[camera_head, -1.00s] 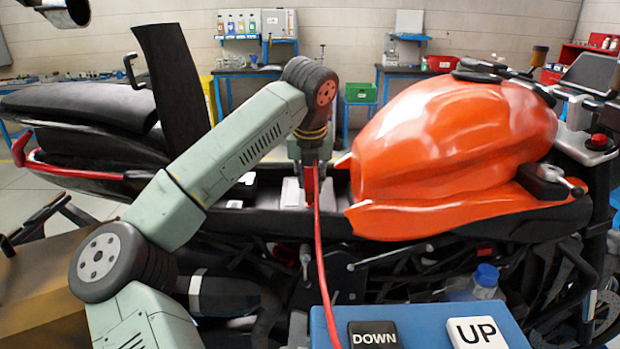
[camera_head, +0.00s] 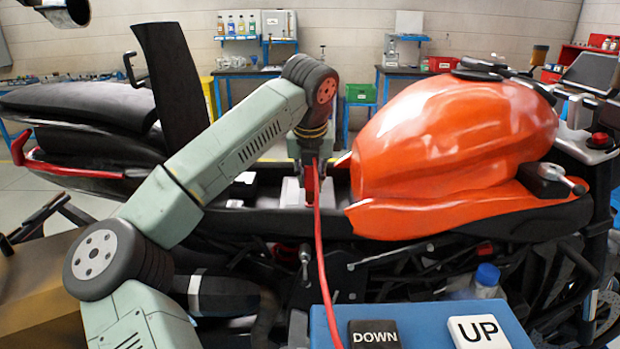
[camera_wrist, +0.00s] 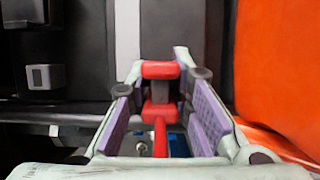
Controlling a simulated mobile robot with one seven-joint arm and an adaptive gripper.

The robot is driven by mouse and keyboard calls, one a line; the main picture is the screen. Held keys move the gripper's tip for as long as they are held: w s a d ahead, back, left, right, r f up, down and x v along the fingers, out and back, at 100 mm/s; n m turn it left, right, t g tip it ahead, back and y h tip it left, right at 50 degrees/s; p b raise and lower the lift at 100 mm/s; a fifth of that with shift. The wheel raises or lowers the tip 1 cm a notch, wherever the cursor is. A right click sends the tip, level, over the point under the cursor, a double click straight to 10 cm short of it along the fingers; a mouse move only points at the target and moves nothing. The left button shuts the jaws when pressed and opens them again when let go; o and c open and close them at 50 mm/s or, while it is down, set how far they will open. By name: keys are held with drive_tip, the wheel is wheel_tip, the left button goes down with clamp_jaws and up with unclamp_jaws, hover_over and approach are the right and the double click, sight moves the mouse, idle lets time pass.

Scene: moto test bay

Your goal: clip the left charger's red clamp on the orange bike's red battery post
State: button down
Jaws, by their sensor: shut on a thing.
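My gripper (camera_head: 313,168) hangs over the open seat bay of the orange bike (camera_head: 450,150), just left of its orange tank. It is shut on the red clamp (camera_wrist: 160,112), which sits between the purple finger pads in the wrist view. The clamp's red cable (camera_head: 322,260) runs down toward the front of the head view. A pale box (camera_head: 291,192), perhaps the battery, lies in the bay beside and below the gripper. I cannot make out the red post for certain. A small silvery part (camera_wrist: 143,148) shows between the fingers. The charger cannot be identified.
The orange tank stands close on the right, also in the wrist view (camera_wrist: 282,70). A raised black panel (camera_head: 172,75) stands left of my arm. A blue box with DOWN and UP buttons (camera_head: 420,322) is in front. Workbenches stand along the back wall.

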drive_tip(key=shift+f+b, duration=0.5)
drive_tip(key=shift+f, duration=0.1)
idle(0.3)
drive_tip(key=c, duration=1.4)
unclamp_jaws()
drive_tip(key=shift+o, duration=0.2)
drive_tip(key=v, duration=1.2)
